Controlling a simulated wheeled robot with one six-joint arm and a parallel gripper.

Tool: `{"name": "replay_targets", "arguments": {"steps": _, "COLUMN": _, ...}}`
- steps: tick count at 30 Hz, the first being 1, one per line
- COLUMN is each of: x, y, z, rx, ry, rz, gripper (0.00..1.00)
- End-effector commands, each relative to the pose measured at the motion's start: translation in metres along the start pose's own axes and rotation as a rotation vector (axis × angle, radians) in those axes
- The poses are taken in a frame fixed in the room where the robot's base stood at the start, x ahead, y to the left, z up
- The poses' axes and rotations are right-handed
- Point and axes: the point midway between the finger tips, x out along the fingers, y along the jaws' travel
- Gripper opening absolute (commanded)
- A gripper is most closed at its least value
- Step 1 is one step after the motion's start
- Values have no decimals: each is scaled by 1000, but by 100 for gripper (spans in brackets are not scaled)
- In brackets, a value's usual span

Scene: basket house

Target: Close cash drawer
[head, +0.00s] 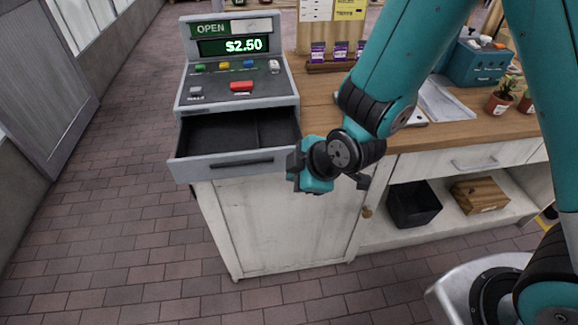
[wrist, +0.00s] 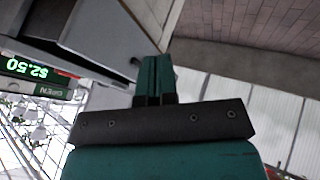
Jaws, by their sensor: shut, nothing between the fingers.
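The cash register (head: 230,75) stands on the left end of the counter, its screens showing "OPEN" and "$2.50". Its cash drawer (head: 222,165) is pulled out toward me, with an empty dark inside and a dark handle on its grey front. My gripper (head: 297,168) is shut and empty at the right front corner of the drawer; I cannot tell whether it touches. In the wrist view, the shut fingers (wrist: 155,75) point toward a grey edge, probably the drawer (wrist: 95,30). The register display (wrist: 30,70) shows at the left there.
The wooden counter (head: 325,95) holds small purple packets (head: 318,52), a teal box (head: 478,65) and potted plants (head: 500,102). A white cabinet (head: 285,225) stands below. A black bin (head: 413,204) and a wooden box (head: 480,194) sit on the lower shelf. The brick floor at left is clear.

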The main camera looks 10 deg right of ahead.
Motion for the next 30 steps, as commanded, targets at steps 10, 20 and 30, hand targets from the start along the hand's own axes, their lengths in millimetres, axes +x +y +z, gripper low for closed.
{"name": "replay_targets", "arguments": {"steps": 10, "x": 35, "y": 27, "z": -1, "rx": 3, "ry": 0, "rz": 1, "gripper": 0}}
{"name": "replay_targets", "arguments": {"steps": 20, "x": 42, "y": 36, "z": 0, "rx": 0, "ry": 0, "rz": 0, "gripper": 0}}
{"name": "replay_targets", "arguments": {"steps": 30, "x": 54, "y": 53, "z": 1, "rx": 3, "ry": 2, "rz": 5, "gripper": 0}}
